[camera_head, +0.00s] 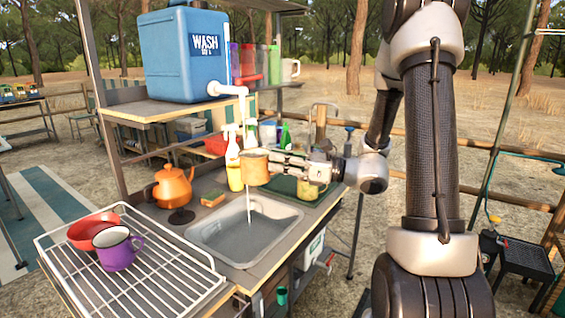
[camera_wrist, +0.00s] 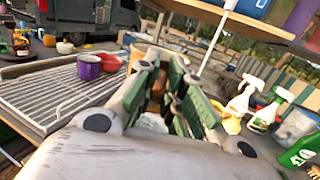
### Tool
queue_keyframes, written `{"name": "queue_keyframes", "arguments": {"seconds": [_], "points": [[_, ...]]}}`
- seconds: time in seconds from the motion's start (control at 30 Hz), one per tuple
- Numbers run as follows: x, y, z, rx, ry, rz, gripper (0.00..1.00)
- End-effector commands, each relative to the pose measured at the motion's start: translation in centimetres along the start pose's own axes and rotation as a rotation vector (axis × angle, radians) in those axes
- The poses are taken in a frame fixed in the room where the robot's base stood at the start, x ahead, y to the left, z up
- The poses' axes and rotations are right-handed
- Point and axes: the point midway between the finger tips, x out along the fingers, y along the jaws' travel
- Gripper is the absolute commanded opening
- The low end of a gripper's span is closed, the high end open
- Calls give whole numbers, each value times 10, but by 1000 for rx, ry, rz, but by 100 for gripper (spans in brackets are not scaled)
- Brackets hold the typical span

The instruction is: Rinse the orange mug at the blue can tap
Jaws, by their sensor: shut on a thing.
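The blue can (camera_head: 178,55), marked WASH, stands on a raised shelf. Its white tap (camera_head: 230,90) points down over the sink. My gripper (camera_head: 272,163) is shut on the orange mug (camera_head: 254,168), which hangs below the tap and above the sink basin (camera_head: 225,240). A thin pale stream of water (camera_head: 249,208) falls below the mug into the basin. In the wrist view the mug (camera_wrist: 137,56) shows partly behind the fingers, and a thin white stream (camera_wrist: 206,42) comes down beside them. The inside of the mug is hidden.
A wire rack (camera_head: 135,285) left of the sink holds a red bowl (camera_head: 88,232) and a purple mug (camera_head: 117,250). An orange kettle (camera_head: 173,187) and a sponge (camera_head: 212,198) stand behind the sink. Spray bottles (camera_head: 232,150) stand close beyond the mug.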

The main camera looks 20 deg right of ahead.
Motion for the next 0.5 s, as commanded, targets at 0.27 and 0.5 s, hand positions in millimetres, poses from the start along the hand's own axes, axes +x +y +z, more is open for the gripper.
{"name": "queue_keyframes", "arguments": {"seconds": [0.27,0.5], "points": [[18,-25,-8,0,1,1,0],[32,-46,-14,0,0,1,0]]}}
